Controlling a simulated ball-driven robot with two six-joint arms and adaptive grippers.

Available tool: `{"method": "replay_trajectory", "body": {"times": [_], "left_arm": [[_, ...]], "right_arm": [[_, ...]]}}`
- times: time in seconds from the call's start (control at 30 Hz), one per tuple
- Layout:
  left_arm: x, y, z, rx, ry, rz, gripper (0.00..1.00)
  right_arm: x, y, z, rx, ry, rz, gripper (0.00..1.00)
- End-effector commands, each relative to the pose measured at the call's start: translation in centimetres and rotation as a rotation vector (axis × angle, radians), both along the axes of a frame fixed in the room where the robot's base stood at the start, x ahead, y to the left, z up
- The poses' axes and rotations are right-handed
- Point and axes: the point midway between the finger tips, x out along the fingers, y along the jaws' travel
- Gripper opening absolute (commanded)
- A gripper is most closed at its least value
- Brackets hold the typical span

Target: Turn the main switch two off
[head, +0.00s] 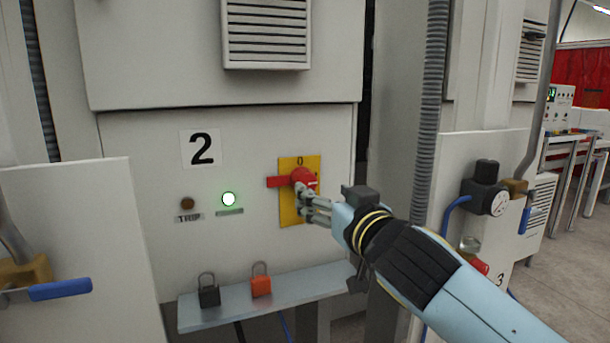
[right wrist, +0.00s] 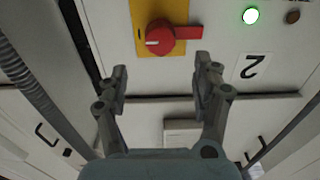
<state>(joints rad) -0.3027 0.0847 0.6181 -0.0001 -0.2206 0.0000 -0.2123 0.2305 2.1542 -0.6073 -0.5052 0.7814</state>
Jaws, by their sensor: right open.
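The main switch two is a red rotary knob (head: 303,178) on a yellow plate (head: 288,215), below the large number 2 panel label. A red bar (head: 279,182) sticks out to the left of the knob, roughly level. A "0" is printed above the knob. My right gripper (head: 306,203) is in front of the plate, partly covering its lower right. In the right wrist view, which is upside down, the knob (right wrist: 160,38) lies just beyond the fingertips. The gripper (right wrist: 162,82) is open with nothing between its fingers. My left gripper is not in view.
A lit green lamp (head: 228,199) and a dark TRIP button (head: 187,204) are left of the switch. A shelf (head: 325,279) below holds a black padlock (head: 209,294) and an orange padlock (head: 261,283). A grey ribbed conduit (head: 428,115) runs vertically on the right.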

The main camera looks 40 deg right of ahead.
Motion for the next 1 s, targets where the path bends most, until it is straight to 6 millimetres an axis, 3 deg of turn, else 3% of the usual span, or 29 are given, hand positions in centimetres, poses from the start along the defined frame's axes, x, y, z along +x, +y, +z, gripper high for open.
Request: {"method": "replay_trajectory", "body": {"times": [0.3, 0.5, 0.9, 1.0], "left_arm": [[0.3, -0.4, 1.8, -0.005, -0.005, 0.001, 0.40], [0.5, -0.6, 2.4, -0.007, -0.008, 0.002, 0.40], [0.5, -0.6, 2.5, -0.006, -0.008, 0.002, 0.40], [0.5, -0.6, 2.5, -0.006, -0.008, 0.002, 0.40]], "right_arm": [[5.9, -1.4, 0.2, 0.000, 0.000, -0.001, 0.66], [8.8, -2.1, 0.0, -0.001, 0.001, 0.000, 0.66], [9.8, -2.4, -0.2, -0.001, 0.002, 0.001, 0.66], [9.8, -2.3, -0.2, -0.001, 0.002, 0.001, 0.56]]}}
